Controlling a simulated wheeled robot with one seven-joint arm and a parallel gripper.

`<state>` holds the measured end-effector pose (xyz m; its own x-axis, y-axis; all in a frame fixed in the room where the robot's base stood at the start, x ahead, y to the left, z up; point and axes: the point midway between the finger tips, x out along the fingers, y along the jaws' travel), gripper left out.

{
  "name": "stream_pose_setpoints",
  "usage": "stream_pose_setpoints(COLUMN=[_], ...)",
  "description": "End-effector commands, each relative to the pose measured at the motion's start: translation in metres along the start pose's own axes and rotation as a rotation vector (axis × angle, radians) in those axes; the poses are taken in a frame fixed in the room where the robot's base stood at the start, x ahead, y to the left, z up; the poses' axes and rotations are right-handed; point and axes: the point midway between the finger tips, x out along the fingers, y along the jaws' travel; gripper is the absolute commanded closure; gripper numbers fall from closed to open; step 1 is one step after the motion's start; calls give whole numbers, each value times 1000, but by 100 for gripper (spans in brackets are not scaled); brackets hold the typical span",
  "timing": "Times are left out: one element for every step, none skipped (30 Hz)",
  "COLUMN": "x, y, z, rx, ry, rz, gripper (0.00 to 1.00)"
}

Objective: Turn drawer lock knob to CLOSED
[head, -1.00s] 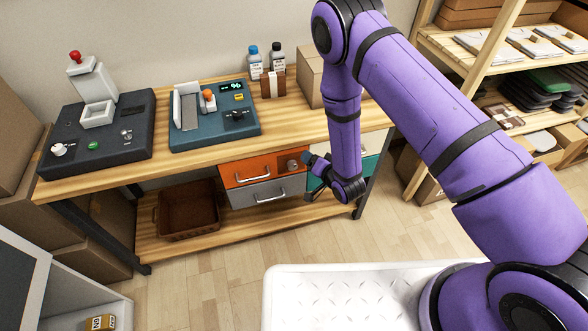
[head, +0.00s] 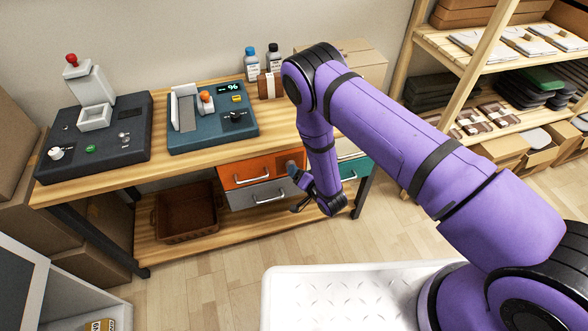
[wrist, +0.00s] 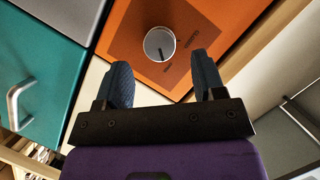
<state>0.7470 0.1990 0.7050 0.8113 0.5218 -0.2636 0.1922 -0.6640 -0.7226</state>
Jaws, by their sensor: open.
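The lock knob (wrist: 159,43) is a round grey knob on a darker orange plate (wrist: 185,20) on the orange drawer front (wrist: 125,25). A dark pointer line on it points toward the bottom of the wrist view. My gripper (wrist: 164,76) is open and empty, with blue-grey fingers. In the wrist view the knob shows just beyond the fingertips, in line with the gap between them, and apart from them. In the head view my gripper (head: 297,189) is in front of the right end of the orange drawer (head: 250,172).
A grey drawer (head: 258,194) with a handle is under the orange one, and a teal drawer (head: 354,168) is to the right. A brown basket (head: 187,211) sits on the lower shelf. Two dark machines stand on the wooden bench top (head: 165,150). The floor in front is clear.

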Motion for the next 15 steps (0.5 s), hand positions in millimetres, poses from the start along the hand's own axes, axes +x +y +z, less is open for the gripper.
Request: stream_pose_setpoints(x=[8,12,17,20,23,27,29,30,32,33,34,35,35,35,35], y=[-1,0,0,0,0,0,0,0,0,0,0,0,0,0,0], z=[0,0,0,0,0,0,0,0,0,0,0,0,0,0,0], rx=[0,0,0,-1,-1,-1,-1,-1,0,0,0,0,0,1,1], ry=[0,0,1,0,0,0,0,0,0,0,0,0,0,0,0], rz=[-3,-2,-2,-1,0,-1,-1,0,0,0,1,1,1,1,1], gripper=[37,37,37,37,37,37,37,37,37,37,37,37,37,37,37])
